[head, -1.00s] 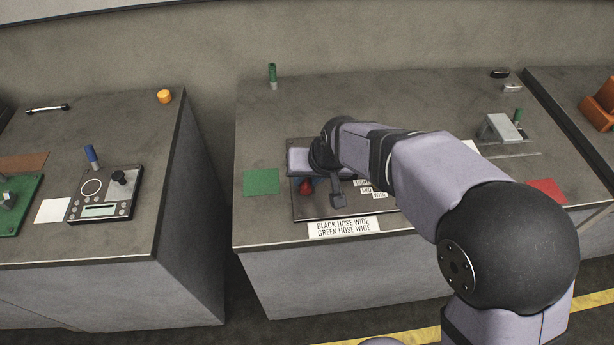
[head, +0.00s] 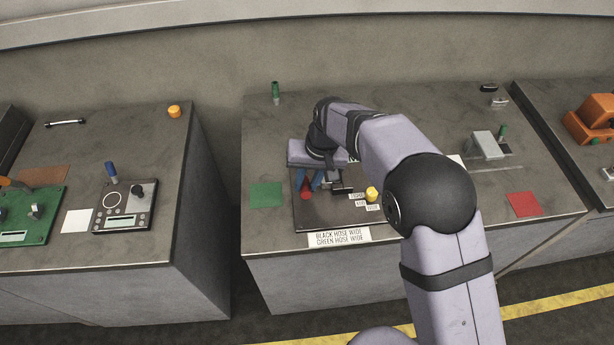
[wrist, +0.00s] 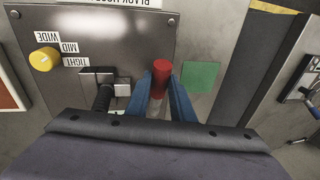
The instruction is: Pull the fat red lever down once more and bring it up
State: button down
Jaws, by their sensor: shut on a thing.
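The fat red lever (head: 306,190) stands at the left part of a dark panel (head: 318,218) on the middle bench. Its red grip (wrist: 161,76) shows between my blue fingers in the wrist view. My gripper (head: 308,181) is shut on the lever, with one finger on each side of the grip. The gripper body hides the lever's base and the back of the panel in the head view.
Beside the lever are a black handle (wrist: 104,97) and a yellow knob (head: 372,194) with labels WIDE, MID and TIGHT. A sign (head: 340,237) lies at the panel's front. A green square (head: 266,195) lies left of it.

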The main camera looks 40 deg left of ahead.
jog(key=shift+w+a+r+g+h+p, duration=0.2)
jog(key=shift+r+g+h+p, duration=0.15)
jog(key=shift+p, duration=0.5)
jog(key=shift+w+a+r+g+h+p, duration=0.2)
jog(key=shift+r+p, duration=0.25)
jog(key=shift+p, duration=0.4)
jog(key=c, duration=1.8)
grip_release()
jog(key=shift+w+d+r+b, duration=0.15)
jog(key=shift+r+b, duration=0.3)
jog(key=shift+r, duration=0.75)
jog(key=shift+w+d+r+b, duration=0.1)
jog(key=shift+w+r+b, duration=0.25)
jog(key=shift+r, duration=0.8)
jog(key=shift+w+d+r+b, duration=0.15)
jog(key=shift+r+b, duration=0.35)
jog(key=shift+r, duration=0.7)
jog(key=shift+c, duration=0.3)
